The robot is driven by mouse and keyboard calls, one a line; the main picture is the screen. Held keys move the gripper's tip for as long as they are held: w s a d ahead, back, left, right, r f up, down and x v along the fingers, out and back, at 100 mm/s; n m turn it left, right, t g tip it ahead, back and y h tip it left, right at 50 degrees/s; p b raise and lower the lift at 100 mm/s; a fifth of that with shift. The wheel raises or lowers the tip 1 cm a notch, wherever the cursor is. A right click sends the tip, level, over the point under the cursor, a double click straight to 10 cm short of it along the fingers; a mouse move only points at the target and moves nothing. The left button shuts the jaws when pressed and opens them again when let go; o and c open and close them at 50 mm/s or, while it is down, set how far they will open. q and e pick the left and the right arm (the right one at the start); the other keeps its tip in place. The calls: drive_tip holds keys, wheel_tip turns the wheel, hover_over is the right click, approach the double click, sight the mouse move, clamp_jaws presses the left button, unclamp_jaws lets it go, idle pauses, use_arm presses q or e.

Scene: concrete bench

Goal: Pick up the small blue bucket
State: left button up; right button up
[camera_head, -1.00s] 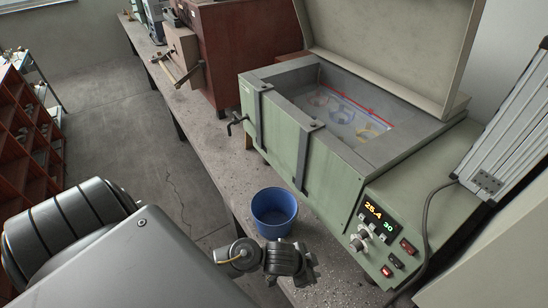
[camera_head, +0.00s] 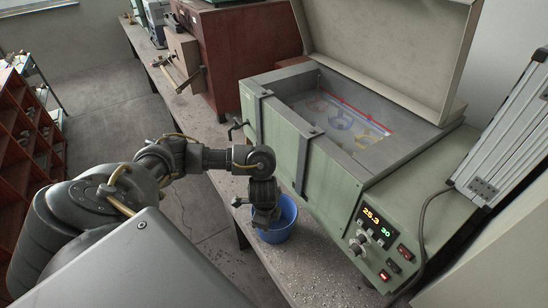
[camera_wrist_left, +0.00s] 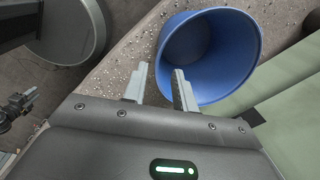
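The small blue bucket (camera_head: 283,228) stands upright on the bench beside the green bath, partly hidden by my left gripper in the head view. It looks empty in the left wrist view (camera_wrist_left: 215,58). My left gripper (camera_head: 263,220) points down at the bucket's near left side. In the left wrist view my left gripper (camera_wrist_left: 160,80) has its two fingers apart with nothing held. One finger overlaps the bucket's rim and the other is outside it, over the bench. I cannot tell whether they touch the bucket. My right gripper is not in view.
The green bath (camera_head: 275,140) with its raised lid (camera_head: 390,50) stands close behind and right of the bucket. Its tap (camera_head: 236,128) sticks out to the left. The speckled bench (camera_head: 205,105) is narrow, with its edge left of the bucket. A brown cabinet (camera_head: 230,50) stands farther back.

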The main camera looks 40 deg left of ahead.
sight(268, 234)
use_arm(q)
drive_tip(key=f, duration=0.2)
drive_tip(key=f+b, duration=0.1)
drive_tip(key=f, duration=0.2)
drive_tip(key=shift+w, duration=0.2)
drive_tip(key=shift+w+a+f+b, duration=0.15)
drive_tip(key=shift+f+b, duration=0.05)
drive_tip(key=shift+f, duration=1.1)
drive_tip(key=shift+w+a+f+b, duration=0.15)
drive_tip(key=shift+f+b, duration=0.05)
drive_tip(key=shift+f, duration=1.1)
clamp_jaws()
